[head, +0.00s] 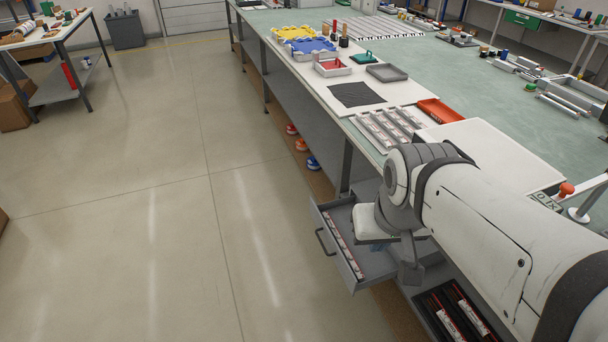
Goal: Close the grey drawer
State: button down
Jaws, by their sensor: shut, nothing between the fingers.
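The grey drawer (373,267) is pulled out under the near end of the long workbench. Its front, with a dark handle (325,242), faces left toward the open floor. A row of white and red packs lies inside along the front. My arm reaches over the bench edge from the right, and its wrist hangs over the rear part of the drawer, hiding it. My gripper (411,274) shows only in part, as a grey end below the wrist near the drawer's right side. It is shut and holds nothing. I cannot tell whether it touches the drawer.
The green-topped workbench (425,70) bears trays, a dark mat (357,94), an orange tray (440,111) and a white board (490,151) near my arm. Dark trays with red-and-white items (456,311) sit below right. Floor left of the drawer is clear.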

aim_at(377, 267)
jog(key=u, duration=0.45)
jog(key=i, duration=1.4)
jog(key=u, duration=0.2)
